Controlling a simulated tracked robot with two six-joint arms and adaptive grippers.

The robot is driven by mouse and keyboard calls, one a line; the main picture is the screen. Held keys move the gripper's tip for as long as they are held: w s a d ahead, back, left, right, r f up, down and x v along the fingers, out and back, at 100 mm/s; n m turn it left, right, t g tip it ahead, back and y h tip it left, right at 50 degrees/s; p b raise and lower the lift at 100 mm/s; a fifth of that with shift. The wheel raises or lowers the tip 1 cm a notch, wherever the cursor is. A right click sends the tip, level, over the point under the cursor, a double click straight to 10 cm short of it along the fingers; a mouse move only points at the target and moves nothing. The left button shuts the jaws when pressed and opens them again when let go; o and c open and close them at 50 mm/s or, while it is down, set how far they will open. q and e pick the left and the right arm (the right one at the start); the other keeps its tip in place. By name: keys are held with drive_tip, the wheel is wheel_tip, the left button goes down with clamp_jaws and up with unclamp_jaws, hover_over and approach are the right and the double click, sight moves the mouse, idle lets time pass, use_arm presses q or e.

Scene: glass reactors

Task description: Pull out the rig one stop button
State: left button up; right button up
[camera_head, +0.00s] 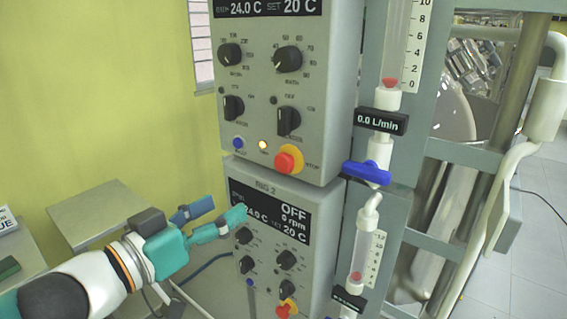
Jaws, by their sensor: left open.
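The upper grey control box (262,185) has a red stop button (286,162) on a yellow collar near its lower right corner. Its top label is out of frame. A second box (262,188) below, marked RIG 2, has its own red stop button (284,309) at the bottom edge of the view. My left gripper (226,209) is teal, open and empty. It is in front of or beside the RIG 2 display, below and left of the upper stop button, and apart from that button. My right gripper is not in view.
The upper box carries several black knobs, a blue button (238,143) and a lit lamp (262,146). To its right are a flow meter display (381,121), a blue valve handle (366,173) and metal frame posts. A small table (95,212) stands at the left.

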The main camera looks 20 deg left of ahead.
use_arm(q)
drive_tip(key=r, duration=0.1)
drive_tip(key=b, duration=0.3)
approach(281, 167)
drive_tip(key=w, duration=0.2)
drive_tip(key=x, duration=0.9)
drive_tip(key=shift+s+d+b, duration=0.15)
drive_tip(key=shift+d+b, duration=0.15)
drive_tip(key=shift+b, duration=0.05)
